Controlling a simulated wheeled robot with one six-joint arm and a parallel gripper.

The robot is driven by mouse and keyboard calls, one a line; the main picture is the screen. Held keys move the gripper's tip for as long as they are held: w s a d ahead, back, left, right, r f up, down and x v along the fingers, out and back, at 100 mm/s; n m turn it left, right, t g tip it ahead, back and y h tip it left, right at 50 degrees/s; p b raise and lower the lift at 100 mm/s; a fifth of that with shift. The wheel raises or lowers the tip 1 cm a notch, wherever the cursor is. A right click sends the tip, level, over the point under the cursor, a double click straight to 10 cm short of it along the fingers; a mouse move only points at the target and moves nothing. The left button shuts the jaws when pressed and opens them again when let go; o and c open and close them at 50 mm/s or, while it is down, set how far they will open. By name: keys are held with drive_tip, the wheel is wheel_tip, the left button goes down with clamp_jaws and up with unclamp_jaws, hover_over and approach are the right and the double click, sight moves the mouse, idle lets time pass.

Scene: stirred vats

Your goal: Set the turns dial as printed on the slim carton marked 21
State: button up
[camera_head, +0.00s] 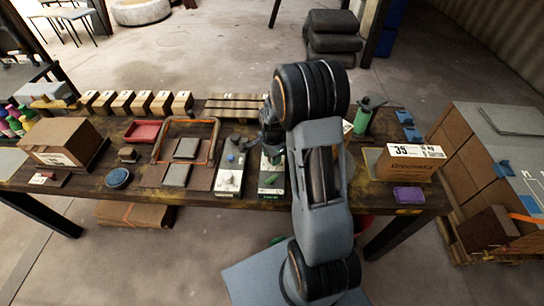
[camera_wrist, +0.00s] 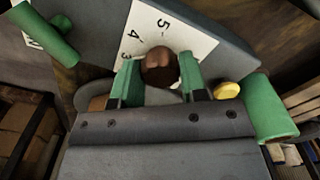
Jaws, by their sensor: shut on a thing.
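In the wrist view a round brown knob (camera_wrist: 160,72) sits between the green fingertips of my gripper (camera_wrist: 158,80), which is shut on it. A white scale plate (camera_wrist: 172,32) lies behind the knob, with the figures 3, 4 and 5 readable; the knob's pointer is hidden. I cannot make out a slim carton marked 21.
A carton marked 35 (camera_head: 405,160) stands at the bench's right. A panel with a blue knob (camera_head: 229,180) is left of my arm. Several small cartons (camera_head: 142,103) line the back edge. A yellow button (camera_wrist: 227,90) and a green cylinder (camera_wrist: 45,32) are near my gripper.

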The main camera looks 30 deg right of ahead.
drive_tip(key=shift+m, duration=0.3)
drive_tip(key=o, duration=0.9)
drive_tip(key=shift+r, duration=0.1)
wheel_tip(320, 180, up, 14)
drive_tip(key=shift+f, duration=0.15)
idle(0.7)
